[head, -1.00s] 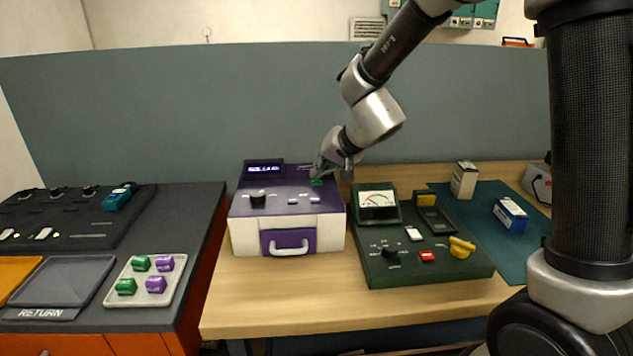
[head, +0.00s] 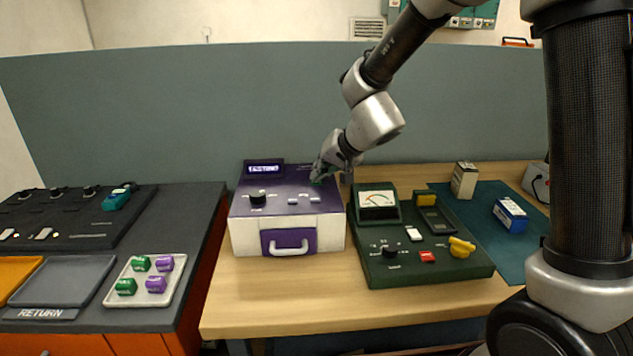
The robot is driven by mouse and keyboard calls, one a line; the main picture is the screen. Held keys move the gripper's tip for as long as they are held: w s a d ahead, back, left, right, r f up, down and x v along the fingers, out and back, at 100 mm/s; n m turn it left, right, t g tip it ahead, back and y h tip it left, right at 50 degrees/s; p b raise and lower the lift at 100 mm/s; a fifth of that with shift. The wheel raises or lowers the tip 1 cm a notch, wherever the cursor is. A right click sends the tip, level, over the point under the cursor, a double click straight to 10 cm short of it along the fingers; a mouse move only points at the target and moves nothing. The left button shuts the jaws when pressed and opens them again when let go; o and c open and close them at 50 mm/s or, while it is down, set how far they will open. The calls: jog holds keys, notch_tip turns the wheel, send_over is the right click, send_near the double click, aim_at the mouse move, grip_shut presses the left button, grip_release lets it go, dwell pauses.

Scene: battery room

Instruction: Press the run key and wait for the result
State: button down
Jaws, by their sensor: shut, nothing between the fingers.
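A purple and white tester (head: 240,235) stands on the wooden table. Its small display (head: 264,169) shows text that looks like "TESTING". A black knob (head: 257,198) and small white keys (head: 304,199) are on its top, and a purple drawer with a white handle (head: 289,248) is in its front. My gripper (head: 318,178) is shut and empty, its tips down at the green key at the back right of the tester's top. The tips mostly cover that key, so I cannot tell whether they touch it.
A green meter unit (head: 375,271) with a dial, red button and yellow knob stands right of the tester. A tray (head: 123,294) of green and purple cells lies left.

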jog(key=shift+r, duration=0.75)
jog(key=shift+r, duration=2.55)
